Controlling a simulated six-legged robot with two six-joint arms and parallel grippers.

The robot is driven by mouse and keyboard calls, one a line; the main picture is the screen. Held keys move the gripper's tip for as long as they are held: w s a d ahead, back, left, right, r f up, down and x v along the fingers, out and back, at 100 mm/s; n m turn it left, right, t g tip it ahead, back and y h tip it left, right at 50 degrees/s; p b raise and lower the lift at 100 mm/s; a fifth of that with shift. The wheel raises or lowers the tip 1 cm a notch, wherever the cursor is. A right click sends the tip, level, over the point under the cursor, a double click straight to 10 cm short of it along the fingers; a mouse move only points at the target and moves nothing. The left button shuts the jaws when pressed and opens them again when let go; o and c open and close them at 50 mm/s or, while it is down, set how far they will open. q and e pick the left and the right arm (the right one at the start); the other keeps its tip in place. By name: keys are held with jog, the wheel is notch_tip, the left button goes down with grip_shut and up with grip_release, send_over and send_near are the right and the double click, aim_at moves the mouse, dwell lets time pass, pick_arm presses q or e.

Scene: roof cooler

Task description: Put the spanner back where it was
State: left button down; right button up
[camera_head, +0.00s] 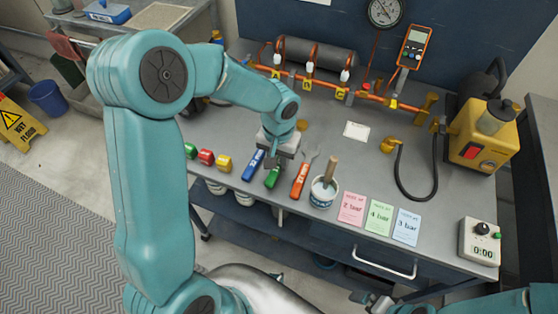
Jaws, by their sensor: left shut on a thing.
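My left gripper (279,160) points down over the front part of the grey bench (335,143). It appears shut on the green-handled tool (273,177), whose upper part it hides. I cannot tell from the visible part whether this tool is the spanner. A blue-handled tool (253,164) lies just left of it. An orange-handled tool (300,180) with a metal end lies just right, apart from the gripper. My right gripper (372,303) shows only in part at the bottom edge; its jaws are unclear.
A white pot with a brush (322,195) stands right of the tools. Green, red and yellow pieces (206,157) sit left. Pink, green and blue cards (379,216) and a timer (479,241) lie right. Copper pipework (320,85) runs along the back.

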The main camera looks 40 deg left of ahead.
pick_arm(q)
jog(key=shift+w+f, duration=0.15)
jog(key=shift+f, duration=0.55)
jog(key=shift+f+b, duration=0.2)
jog(key=shift+b, duration=0.15)
jog(key=c, duration=0.9)
grip_release()
jog(key=shift+c, duration=0.2)
jog(key=shift+r, duration=0.1)
